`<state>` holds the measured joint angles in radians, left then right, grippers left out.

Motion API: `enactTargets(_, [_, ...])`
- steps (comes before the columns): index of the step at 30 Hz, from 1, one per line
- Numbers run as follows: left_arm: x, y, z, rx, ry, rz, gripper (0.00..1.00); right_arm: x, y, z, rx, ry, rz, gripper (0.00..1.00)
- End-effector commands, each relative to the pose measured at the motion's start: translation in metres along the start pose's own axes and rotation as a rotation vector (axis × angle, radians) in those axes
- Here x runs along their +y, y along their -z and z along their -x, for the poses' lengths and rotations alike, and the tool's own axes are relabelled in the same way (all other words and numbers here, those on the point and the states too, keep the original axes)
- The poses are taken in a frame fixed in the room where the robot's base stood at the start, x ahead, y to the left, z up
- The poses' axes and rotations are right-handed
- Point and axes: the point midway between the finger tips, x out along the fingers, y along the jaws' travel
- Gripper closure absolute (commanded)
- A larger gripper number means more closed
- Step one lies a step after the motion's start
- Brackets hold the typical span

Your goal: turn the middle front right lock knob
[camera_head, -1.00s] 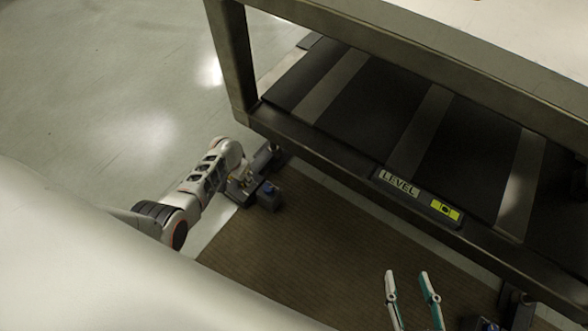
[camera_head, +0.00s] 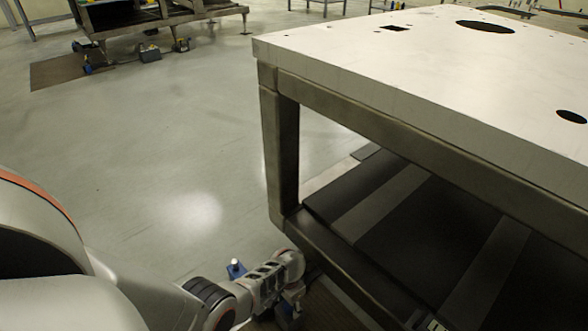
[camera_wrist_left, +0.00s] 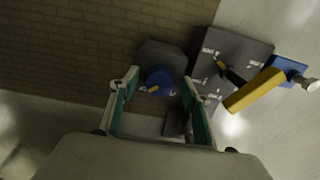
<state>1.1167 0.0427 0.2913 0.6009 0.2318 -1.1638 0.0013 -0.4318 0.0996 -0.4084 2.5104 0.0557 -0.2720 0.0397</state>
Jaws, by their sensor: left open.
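In the left wrist view, a round blue knob (camera_wrist_left: 160,79) with a small orange mark sits on a dark grey block (camera_wrist_left: 163,57) near the floor. My left gripper (camera_wrist_left: 160,90) is open, with one teal-lined finger on each side of the knob. I cannot tell whether the fingers touch it. In the head view, my left gripper (camera_head: 289,308) hangs low beside the table's near-left leg, small and partly cut off by the lower edge. The knob cannot be made out there. My right gripper is outside both views.
A yellow lever (camera_wrist_left: 254,91) and a blue part with a pale cap (camera_wrist_left: 289,70) stand right of the knob, by a grey plate (camera_wrist_left: 228,60). The large table (camera_head: 400,75) fills the right. Open floor (camera_head: 160,140) lies left, with another bench (camera_head: 160,22) behind.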

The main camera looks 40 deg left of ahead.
Motion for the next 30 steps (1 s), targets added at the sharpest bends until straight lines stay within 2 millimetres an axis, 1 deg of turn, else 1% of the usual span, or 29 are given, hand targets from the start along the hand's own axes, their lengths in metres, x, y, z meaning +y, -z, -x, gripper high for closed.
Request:
enactTargets(1, [0.0000, -0.0032, -0.0071, -0.005, 0.000, 0.000, 0.53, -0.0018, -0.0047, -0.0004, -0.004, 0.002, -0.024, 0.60])
enactTargets(2, [-0.0001, -0.0023, -0.0076, -0.003, 0.000, 0.000, 0.53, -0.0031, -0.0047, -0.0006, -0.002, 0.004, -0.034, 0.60])
enactTargets(12, [-0.0008, 0.0031, -0.0051, 0.006, 0.001, 0.000, 0.53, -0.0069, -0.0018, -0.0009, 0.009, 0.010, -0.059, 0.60])
enactTargets(14, [-0.0007, 0.0029, -0.0052, 0.005, 0.001, 0.000, 0.69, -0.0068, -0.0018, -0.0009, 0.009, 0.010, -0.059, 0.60])
enactTargets(15, [-0.0007, 0.0028, -0.0053, 0.005, 0.001, 0.000, 0.79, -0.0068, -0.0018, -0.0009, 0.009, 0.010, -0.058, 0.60])
enactTargets(16, [-0.0008, 0.0027, -0.0053, 0.005, 0.001, 0.000, 0.87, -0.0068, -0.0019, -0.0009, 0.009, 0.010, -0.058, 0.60])
enactTargets(17, [-0.0008, 0.0026, -0.0054, 0.005, 0.001, 0.000, 0.92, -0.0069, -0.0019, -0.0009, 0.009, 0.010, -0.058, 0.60])
enactTargets(25, [-0.0010, 0.0021, -0.0056, 0.004, 0.002, 0.012, 0.92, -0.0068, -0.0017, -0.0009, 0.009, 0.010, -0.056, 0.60])
enactTargets(30, [-0.0010, 0.0025, -0.0051, 0.004, 0.002, 0.063, 0.92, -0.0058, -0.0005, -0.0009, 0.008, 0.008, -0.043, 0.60])
